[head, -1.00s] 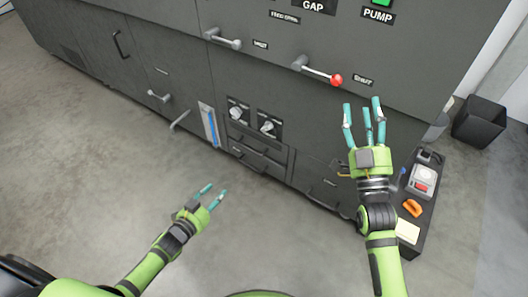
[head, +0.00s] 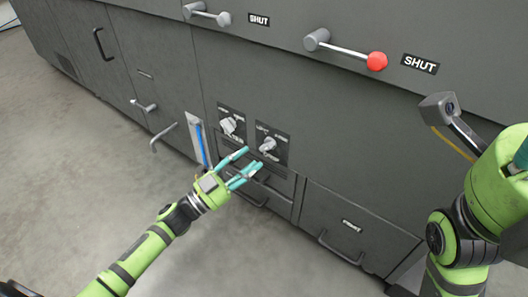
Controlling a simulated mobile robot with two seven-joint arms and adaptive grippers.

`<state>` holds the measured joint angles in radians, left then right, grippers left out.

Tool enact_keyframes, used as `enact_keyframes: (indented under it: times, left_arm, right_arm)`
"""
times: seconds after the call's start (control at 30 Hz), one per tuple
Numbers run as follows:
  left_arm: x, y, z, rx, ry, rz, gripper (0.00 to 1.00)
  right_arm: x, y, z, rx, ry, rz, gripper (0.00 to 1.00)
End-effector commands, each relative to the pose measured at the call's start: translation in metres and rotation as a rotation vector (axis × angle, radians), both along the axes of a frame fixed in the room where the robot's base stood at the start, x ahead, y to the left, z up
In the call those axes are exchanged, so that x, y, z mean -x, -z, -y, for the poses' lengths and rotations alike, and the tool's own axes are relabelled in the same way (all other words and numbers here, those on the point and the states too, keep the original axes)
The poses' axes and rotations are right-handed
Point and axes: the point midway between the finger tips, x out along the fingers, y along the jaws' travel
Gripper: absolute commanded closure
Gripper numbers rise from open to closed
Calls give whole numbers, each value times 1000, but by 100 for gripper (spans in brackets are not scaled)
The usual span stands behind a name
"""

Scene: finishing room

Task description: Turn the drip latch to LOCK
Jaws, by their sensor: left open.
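Two small grey knobs sit on dark plates low on the cabinet front: a left knob (head: 229,125) and a right knob (head: 268,145). Their lettering is tiny; the right plate may read LOCK at its upper left, so this looks like the drip latch, but I cannot be sure. My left gripper (head: 253,158) is open, its teal fingers pointing at the right knob from just below and left in the picture. I cannot tell whether they touch it. My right gripper (head: 522,153) is at the right edge, its fingers mostly cut off.
A red-tipped lever (head: 345,50) marked SHUT and another lever (head: 207,13) are higher up. A blue gauge strip (head: 199,143) and a bent handle (head: 163,137) are left of the knobs. Drawers with handles (head: 340,247) are below. Open floor lies in front.

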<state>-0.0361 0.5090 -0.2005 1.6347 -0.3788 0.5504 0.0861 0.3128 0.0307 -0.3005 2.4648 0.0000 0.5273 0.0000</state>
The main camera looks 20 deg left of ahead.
Motion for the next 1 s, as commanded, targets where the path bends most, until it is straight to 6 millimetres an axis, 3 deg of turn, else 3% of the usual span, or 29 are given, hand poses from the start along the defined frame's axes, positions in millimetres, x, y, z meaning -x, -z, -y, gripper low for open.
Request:
enact_keyframes:
  times: [0.3, 0.63, 0.67, 0.77, 1.0]
  left_arm:
    - [-34, -10, 25, 1, 0, 0, 54]
    - [-38, -12, 27, 2, -2, -2, 54]
    - [-38, -12, 28, 2, -2, -2, 58]
    - [-38, -12, 28, 2, -1, -1, 98]
    - [-37, -14, 28, 4, 1, 1, 100]
  right_arm:
    - [13, -6, -1, -1, 1, 61, 46]
    - [14, -8, -1, 0, 2, 65, 46]
    - [14, -8, -1, 0, 2, 65, 46]
    - [14, -8, -1, 0, 2, 65, 46]
    - [14, -9, -1, 0, 1, 65, 46]
